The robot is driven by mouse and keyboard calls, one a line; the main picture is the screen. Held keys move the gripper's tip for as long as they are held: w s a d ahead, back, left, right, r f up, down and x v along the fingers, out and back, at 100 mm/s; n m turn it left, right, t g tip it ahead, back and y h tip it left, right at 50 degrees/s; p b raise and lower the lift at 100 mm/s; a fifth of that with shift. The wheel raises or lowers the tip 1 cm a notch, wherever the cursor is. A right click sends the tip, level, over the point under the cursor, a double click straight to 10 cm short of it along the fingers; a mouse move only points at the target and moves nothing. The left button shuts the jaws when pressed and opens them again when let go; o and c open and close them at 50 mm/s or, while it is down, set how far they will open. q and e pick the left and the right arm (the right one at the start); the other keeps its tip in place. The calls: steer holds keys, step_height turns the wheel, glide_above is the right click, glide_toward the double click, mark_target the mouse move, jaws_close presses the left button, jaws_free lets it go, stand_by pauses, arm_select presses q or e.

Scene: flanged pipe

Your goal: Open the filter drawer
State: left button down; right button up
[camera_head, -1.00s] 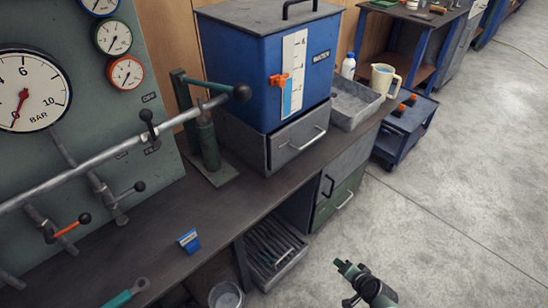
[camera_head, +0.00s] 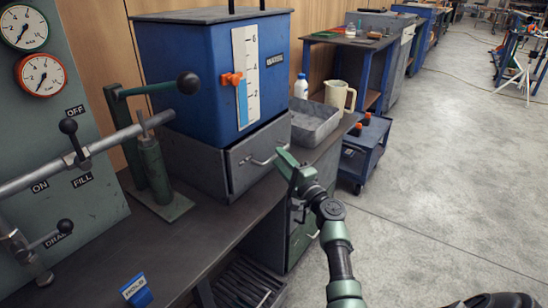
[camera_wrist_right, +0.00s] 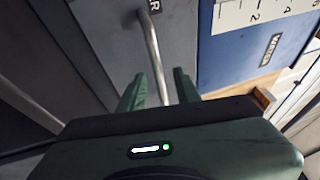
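The filter drawer (camera_head: 245,172) is a grey metal front below the blue water tank (camera_head: 190,75). It sits closed, flush with its housing. Its bar handle (camera_head: 262,161) sticks out from the front. My right gripper (camera_head: 283,160) is at the right end of this handle, in front of the drawer. In the right wrist view the gripper's two green fingers (camera_wrist_right: 160,82) stand apart with the handle bar (camera_wrist_right: 154,50) running between them. A gap shows on both sides of the bar. The drawer face (camera_wrist_right: 105,40) lies beyond. My left gripper is not in view.
A grey tray (camera_head: 316,122) stands right of the drawer on the bench, with a white bottle (camera_head: 301,87) and a cream jug (camera_head: 340,95) nearby. A green pump stand (camera_head: 155,175) is to the left.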

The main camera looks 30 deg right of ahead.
steer(key=shift+w+r, duration=0.15)
steer(key=shift+w, duration=1.2)
jaws_close()
stand_by(0.4)
